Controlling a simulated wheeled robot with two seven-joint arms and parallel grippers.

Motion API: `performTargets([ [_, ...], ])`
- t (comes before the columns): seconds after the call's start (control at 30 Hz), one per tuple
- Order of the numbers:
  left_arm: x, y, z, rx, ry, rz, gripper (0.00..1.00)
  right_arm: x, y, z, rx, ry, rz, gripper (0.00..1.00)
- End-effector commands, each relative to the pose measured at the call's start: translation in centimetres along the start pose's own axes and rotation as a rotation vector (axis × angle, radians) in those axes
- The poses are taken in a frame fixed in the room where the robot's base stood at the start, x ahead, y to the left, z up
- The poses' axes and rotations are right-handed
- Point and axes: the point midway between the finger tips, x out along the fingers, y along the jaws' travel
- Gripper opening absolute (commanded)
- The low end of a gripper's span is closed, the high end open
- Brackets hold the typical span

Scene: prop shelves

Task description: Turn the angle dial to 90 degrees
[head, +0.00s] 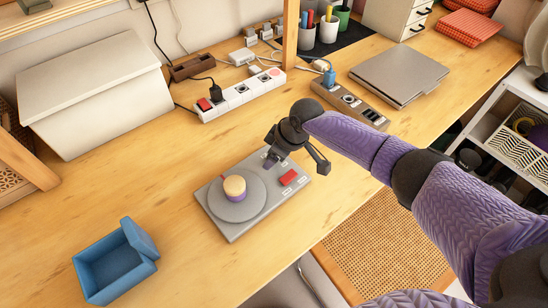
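A grey device (262,203) lies flat on the wooden table near the middle. On its left part is a round grey disc (222,211), which looks like the angle dial. A short cylinder (235,185) with a tan top and purple side stands on the disc, off its centre toward the back. A red button (288,177) is on the device's right part. No angle markings can be read. My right gripper (295,167) is above the device's back right corner, with its fingers spread and nothing between them. It is apart from the disc. My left gripper is not in view.
An open blue box (107,272) stands at front left. A large pale lidded box (92,95) is at back left. Power strips (240,93) with plugs and a grey flat case (402,76) lie behind. The table left of the device is clear.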

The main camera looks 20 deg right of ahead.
Motion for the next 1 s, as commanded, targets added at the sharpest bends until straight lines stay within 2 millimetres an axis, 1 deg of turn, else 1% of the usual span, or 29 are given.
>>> performTargets([
  [0.03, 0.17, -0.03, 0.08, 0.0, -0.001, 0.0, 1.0, 0.26, 0.0, -0.02, 0.0, 0.001, 0.0, 0.72],
  [0.23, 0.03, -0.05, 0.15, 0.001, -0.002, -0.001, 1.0, 0.15, 0.0, -0.11, -0.001, 0.002, 0.001, 0.72],
  [0.27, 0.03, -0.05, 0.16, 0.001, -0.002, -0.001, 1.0, 0.15, 0.0, -0.1, -0.001, 0.002, 0.001, 0.7],
  [0.3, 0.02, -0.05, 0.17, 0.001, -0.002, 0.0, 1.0, 0.15, 0.0, -0.1, -0.001, 0.002, 0.001, 0.62],
  [0.37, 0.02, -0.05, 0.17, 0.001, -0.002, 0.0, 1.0, 0.15, -0.01, -0.1, -0.001, 0.002, 0.001, 0.49],
  [0.4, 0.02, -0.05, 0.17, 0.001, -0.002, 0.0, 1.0, 0.15, -0.01, -0.09, -0.001, 0.002, 0.001, 0.41],
  [0.47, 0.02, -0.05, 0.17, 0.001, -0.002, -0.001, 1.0, 0.15, -0.01, -0.09, -0.001, 0.002, 0.0, 0.28],
  [0.5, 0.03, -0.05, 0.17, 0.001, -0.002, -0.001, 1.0, 0.15, -0.01, -0.09, -0.001, 0.002, 0.001, 0.19],
  [0.6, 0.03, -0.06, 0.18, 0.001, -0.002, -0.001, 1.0, 0.15, -0.01, -0.08, -0.001, 0.002, 0.001, 0.0],
  [0.83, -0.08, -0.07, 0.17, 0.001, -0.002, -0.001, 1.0, 0.11, -0.02, -0.09, 0.004, 0.001, 0.003, 0.0],
  [1.0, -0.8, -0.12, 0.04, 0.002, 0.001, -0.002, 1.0, -0.05, -0.09, -0.18, 0.042, 0.002, 0.018, 0.0],
])
